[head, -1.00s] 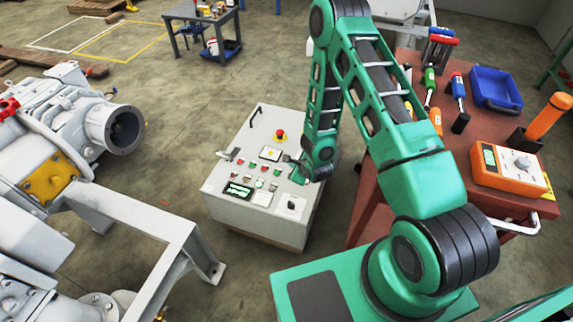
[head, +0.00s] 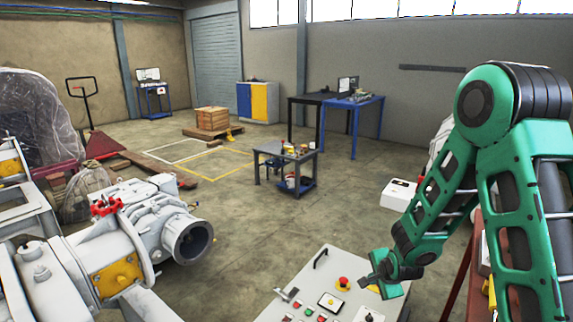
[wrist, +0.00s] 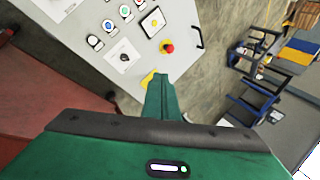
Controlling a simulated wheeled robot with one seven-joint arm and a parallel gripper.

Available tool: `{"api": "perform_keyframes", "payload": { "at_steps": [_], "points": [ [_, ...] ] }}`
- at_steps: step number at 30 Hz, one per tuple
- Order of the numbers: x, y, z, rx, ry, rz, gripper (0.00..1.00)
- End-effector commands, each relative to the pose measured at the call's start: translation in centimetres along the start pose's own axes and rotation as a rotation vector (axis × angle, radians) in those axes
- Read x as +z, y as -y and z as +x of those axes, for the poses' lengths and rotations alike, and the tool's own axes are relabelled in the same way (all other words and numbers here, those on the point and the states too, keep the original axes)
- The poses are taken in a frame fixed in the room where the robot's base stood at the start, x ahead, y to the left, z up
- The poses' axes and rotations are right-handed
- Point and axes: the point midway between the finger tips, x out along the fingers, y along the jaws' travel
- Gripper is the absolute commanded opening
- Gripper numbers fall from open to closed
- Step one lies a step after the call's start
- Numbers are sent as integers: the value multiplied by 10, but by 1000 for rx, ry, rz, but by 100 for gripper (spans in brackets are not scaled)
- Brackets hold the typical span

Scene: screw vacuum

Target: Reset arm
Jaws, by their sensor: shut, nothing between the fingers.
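My green arm stands at the right of the head view, bent at the elbow and hanging down. My gripper (head: 374,280) is shut and empty, above the right side of the grey control panel (head: 298,272). In the wrist view the closed green fingers of my gripper (wrist: 161,88) point toward the panel's edge. I cannot tell from these views whether the fingertips touch the panel.
A grey vacuum pump (head: 140,235) with a wide round port stands at the left. A low dark table (head: 284,152) stands behind the panel, with open floor between. A white box (head: 398,194) is just left of my arm. A red-brown bench is partly hidden behind my arm.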

Motion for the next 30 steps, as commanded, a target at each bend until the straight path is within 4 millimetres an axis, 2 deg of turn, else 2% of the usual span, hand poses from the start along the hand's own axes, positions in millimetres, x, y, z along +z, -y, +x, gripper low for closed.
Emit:
{"api": "perform_keyframes", "payload": {
  "at_steps": [1,6,14,24,30],
  "points": [
    [-4,9,-17,2,-3,-62,0],
    [-12,18,-69,46,1,-287,0],
    [-19,20,-151,105,31,-628,0],
    [-21,-3,-256,162,109,-1065,0],
    [-18,-26,-307,179,168,-1287,0]
  ]
}}
